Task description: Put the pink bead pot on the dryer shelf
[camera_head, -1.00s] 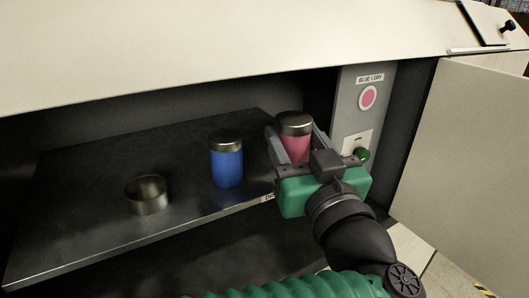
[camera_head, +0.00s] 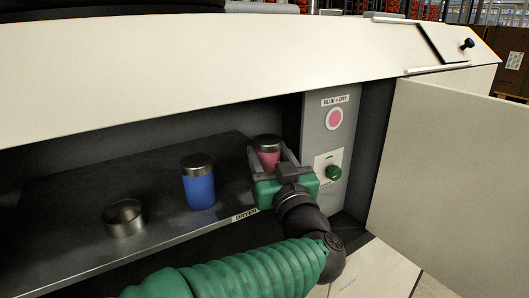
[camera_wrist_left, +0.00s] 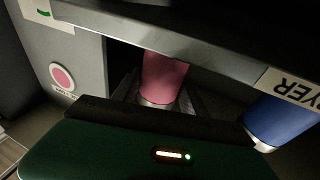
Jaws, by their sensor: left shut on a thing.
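The pink bead pot (camera_head: 267,152) has a metal lid and stands upright between the fingers of my left gripper (camera_head: 266,158), at the right end of the dryer shelf (camera_head: 95,178). My left gripper is shut on it. The wrist view shows the pink pot (camera_wrist_left: 163,79) between the fingers, close to the shelf edge (camera_wrist_left: 190,38). I cannot tell whether its base touches the shelf. The gripper hides the pot's lower part in the head view. My right gripper is not in view.
A blue pot (camera_head: 199,183) and an open metal ring or cup (camera_head: 124,218) stand on the shelf to the left. An open door (camera_head: 455,170) stands at far right.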

